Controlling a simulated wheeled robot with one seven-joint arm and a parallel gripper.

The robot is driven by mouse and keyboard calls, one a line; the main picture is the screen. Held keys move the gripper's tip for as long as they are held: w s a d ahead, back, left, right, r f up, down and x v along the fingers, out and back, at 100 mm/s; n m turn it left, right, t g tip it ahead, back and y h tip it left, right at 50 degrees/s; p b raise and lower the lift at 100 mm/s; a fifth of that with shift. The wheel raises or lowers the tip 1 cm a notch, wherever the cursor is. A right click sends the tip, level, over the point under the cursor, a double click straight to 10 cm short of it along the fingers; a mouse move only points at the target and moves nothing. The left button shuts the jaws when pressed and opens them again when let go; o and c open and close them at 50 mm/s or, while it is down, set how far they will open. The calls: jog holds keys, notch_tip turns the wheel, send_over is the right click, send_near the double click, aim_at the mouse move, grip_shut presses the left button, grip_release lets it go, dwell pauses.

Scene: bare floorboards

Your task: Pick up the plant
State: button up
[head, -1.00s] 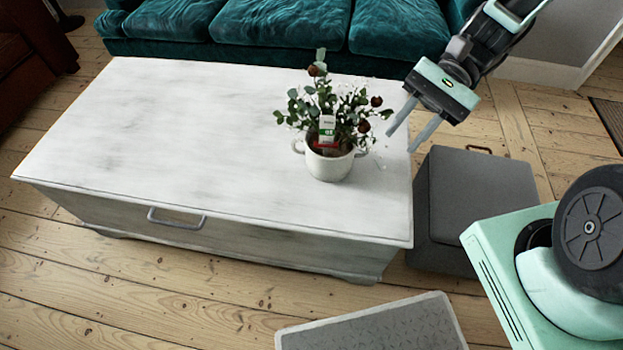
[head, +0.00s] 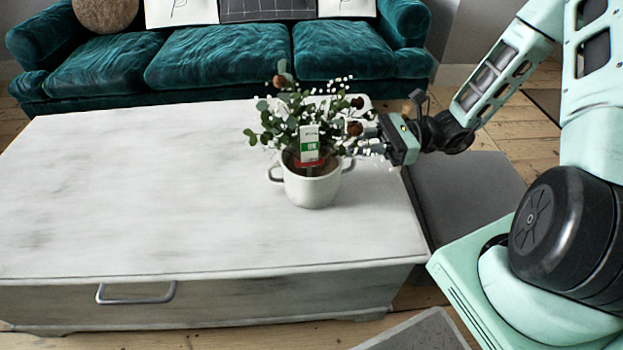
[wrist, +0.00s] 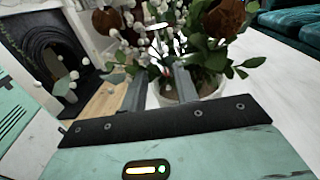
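The plant (head: 300,125) has green leaves, small white blossoms, dark red blooms and a tag. It stands upright in a white two-handled pot (head: 312,188) on the white chest, towards its right end. My gripper (head: 374,145) is at the right side of the plant, level with the foliage. In the wrist view the two fingers (wrist: 160,88) are apart and point at the pot (wrist: 178,92), with leaves and blossoms (wrist: 180,35) around and beyond them. Whether the fingers touch the plant cannot be told.
The white chest (head: 130,200) has bare top left of the plant. A grey box (head: 465,190) stands on the floor to its right. A teal sofa (head: 215,65) is behind. A fireplace (wrist: 45,55) shows in the wrist view.

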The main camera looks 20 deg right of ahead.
aim_at(315, 145)
jog(key=b+x, duration=0.2)
jog(key=x, duration=0.6)
jog(key=shift+w+a+r, duration=0.15)
jog(key=shift+w+a, duration=0.05)
jog(key=shift+a, duration=0.15)
grip_shut()
jog(key=shift+r, duration=0.1)
dwell(1.0)
